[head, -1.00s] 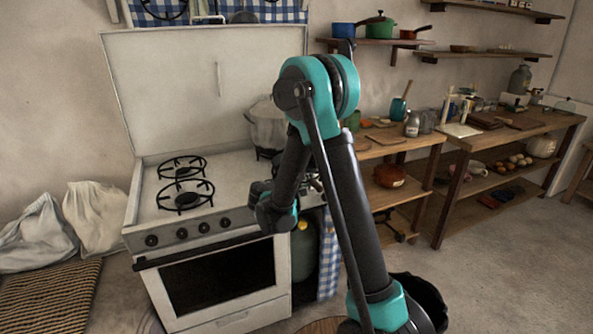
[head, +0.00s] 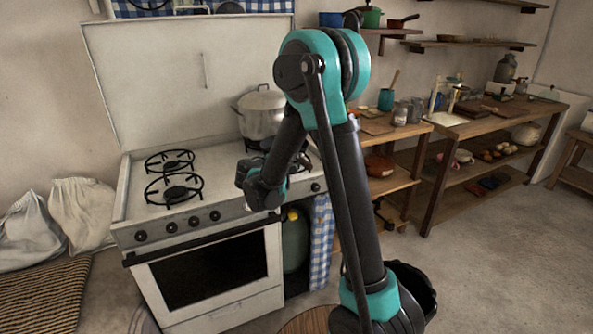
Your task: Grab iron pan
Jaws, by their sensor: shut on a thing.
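My gripper (head: 262,188) shows small and dark at the end of my folded arm, in front of the stove's right part. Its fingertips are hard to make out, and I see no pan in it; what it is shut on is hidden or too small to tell. No iron pan shows clearly. A dark round object (head: 230,8), cut off by the top edge, hangs or stands above the stove lid; I cannot tell whether it is the iron pan.
The white stove (head: 205,215) has black burner grates at left and a lidded metal pot (head: 262,112) at back right. A red-brown pan (head: 403,21) sits on the wall shelf. Wooden tables (head: 480,125) stand at right. Sacks (head: 82,212) lie at left. Floor at right is clear.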

